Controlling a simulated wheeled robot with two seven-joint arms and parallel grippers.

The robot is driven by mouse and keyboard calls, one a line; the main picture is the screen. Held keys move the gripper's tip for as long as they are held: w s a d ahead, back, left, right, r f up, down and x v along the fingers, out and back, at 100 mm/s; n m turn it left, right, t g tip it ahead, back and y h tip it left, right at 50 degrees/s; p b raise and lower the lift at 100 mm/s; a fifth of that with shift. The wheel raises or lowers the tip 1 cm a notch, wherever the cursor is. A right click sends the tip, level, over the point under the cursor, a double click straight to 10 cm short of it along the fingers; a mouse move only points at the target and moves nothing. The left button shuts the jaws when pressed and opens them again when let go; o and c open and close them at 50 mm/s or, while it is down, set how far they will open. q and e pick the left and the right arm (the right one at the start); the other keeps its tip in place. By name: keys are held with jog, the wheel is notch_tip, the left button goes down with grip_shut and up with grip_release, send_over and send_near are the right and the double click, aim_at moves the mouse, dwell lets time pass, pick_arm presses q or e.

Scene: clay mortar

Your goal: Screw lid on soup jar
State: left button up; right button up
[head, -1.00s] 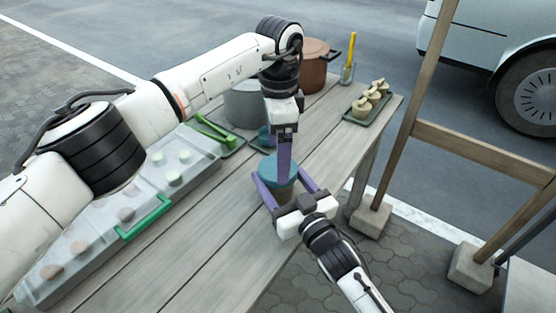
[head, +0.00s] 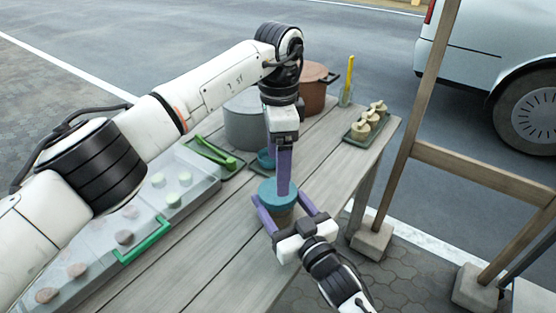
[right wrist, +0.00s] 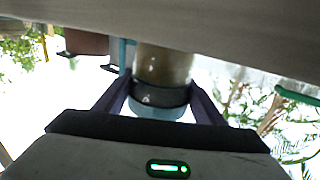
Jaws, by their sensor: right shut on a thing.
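The soup jar stands upright at the table's right edge with the teal lid (head: 266,191) on top. In the right wrist view, which is upside down, the clear jar (right wrist: 163,64) has a dark band at its neck and the pale teal lid (right wrist: 160,110) beyond it. My right gripper (head: 279,207) has its purple fingers on both sides of the jar near the top and is shut on it. My left gripper (head: 284,190) points straight down over the lid. Its fingers overlap in view, so its opening and any contact with the lid are unclear.
Behind stand a grey pot (head: 243,122), a brown pot (head: 313,88), a glass with a yellow stick (head: 346,95) and a tray of pale pieces (head: 362,130). A clear bin with green handles (head: 145,240) lies left. A wooden frame (head: 480,170) stands right of the table.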

pick_arm(q)
notch_tip(320, 180, down, 7)
jog(key=shift+f, duration=0.2)
dwell(0.3)
jog(key=c, duration=1.1)
jog(key=o, duration=1.1)
jog(key=shift+o, duration=0.2)
jog(key=shift+r, duration=2.35)
jog(key=o, duration=0.4)
jog(key=shift+c, duration=0.2)
